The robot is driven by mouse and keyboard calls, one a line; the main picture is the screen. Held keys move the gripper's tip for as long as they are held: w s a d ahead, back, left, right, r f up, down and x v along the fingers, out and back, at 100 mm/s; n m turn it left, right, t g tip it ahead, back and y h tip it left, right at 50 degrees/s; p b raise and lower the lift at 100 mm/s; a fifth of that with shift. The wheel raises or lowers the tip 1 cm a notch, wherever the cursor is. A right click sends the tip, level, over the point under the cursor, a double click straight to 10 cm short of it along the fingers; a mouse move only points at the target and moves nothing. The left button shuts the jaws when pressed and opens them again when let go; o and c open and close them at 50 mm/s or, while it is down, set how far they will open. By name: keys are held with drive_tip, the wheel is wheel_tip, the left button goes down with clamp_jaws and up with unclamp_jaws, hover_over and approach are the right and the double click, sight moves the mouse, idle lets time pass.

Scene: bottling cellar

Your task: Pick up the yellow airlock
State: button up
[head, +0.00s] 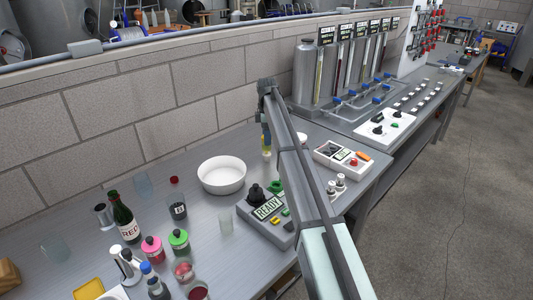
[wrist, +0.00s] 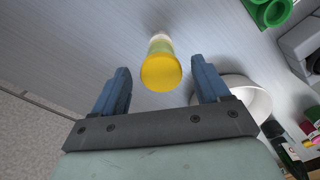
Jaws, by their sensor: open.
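The yellow airlock (wrist: 160,70) stands on the grey bench in the wrist view, its yellow top facing the camera and a paler part behind it. In the head view my gripper (head: 266,136) is just above the airlock, mostly hidden by my arm.
A white bowl (head: 221,175) stands left of my gripper. A control box with a READY display (head: 267,208) is in front. A green part (wrist: 268,10) lies nearby in the wrist view. A block wall (head: 150,100) runs behind. A green bottle (head: 124,218) and several jars stand at lower left.

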sight(267, 149)
drive_tip(key=f, duration=0.4)
drive_tip(key=shift+a+f, duration=0.1)
drive_tip(key=shift+a, duration=0.1)
drive_tip(key=c, duration=1.1)
